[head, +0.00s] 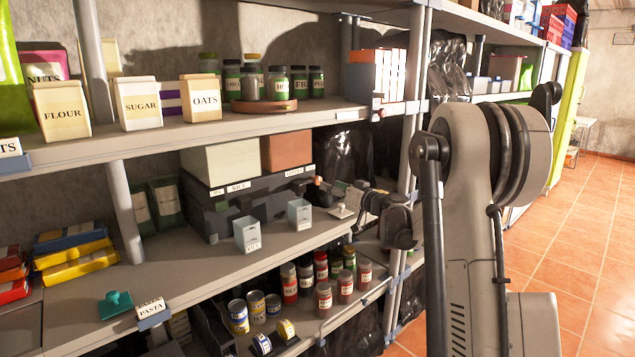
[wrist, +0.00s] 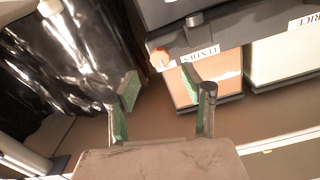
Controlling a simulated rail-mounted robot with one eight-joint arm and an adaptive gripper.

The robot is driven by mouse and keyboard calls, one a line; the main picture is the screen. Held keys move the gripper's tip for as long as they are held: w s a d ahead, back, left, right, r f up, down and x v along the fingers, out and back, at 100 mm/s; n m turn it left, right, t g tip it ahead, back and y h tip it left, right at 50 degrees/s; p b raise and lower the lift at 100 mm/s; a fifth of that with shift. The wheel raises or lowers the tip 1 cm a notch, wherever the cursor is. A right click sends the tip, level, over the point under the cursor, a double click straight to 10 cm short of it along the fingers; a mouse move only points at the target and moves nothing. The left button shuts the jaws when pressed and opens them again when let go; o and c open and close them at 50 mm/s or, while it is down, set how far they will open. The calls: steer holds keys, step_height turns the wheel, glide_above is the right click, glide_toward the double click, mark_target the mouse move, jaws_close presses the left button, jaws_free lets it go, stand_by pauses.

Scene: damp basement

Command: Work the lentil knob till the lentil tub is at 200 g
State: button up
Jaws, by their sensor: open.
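The dark dispenser (head: 262,206) stands on the middle shelf with a cream rice hopper (head: 220,162) and an orange-brown lentil hopper (head: 287,151), which also shows in the wrist view (wrist: 221,84). The orange lentil knob (head: 318,181) sits at the dispenser's right front edge, beside the upside-down LENTILS label in the wrist view (wrist: 159,57). The lentil tub (head: 299,214) stands in front on the shelf; its contents and weight cannot be read. My gripper (head: 335,198) is open and empty near the knob. Its green-padded fingers (wrist: 159,88) have the knob ahead of their gap, apart from it.
A second tub (head: 246,233) stands left of the lentil tub. A grey shelf post (head: 405,165) rises close right of my gripper. Black plastic sheeting (wrist: 65,55) hangs beside the dispenser. Jars and packets fill the shelf above; cans (head: 324,298) stand below.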

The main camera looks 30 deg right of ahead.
mark_target(319, 181)
steer(key=x, duration=0.7)
steer(key=shift+w+a, duration=0.1)
steer(key=shift+w, duration=0.2)
jaws_close()
steer(key=shift+m, duration=0.3)
steer(key=m+b, duration=0.1)
steer(key=m, duration=0.2)
steer(key=shift+m, duration=0.4)
steer(key=m+b, duration=0.1)
steer(key=m, duration=0.3)
steer(key=m+b, duration=0.1)
steer(key=m, duration=0.8)
steer(key=shift+b, duration=0.35)
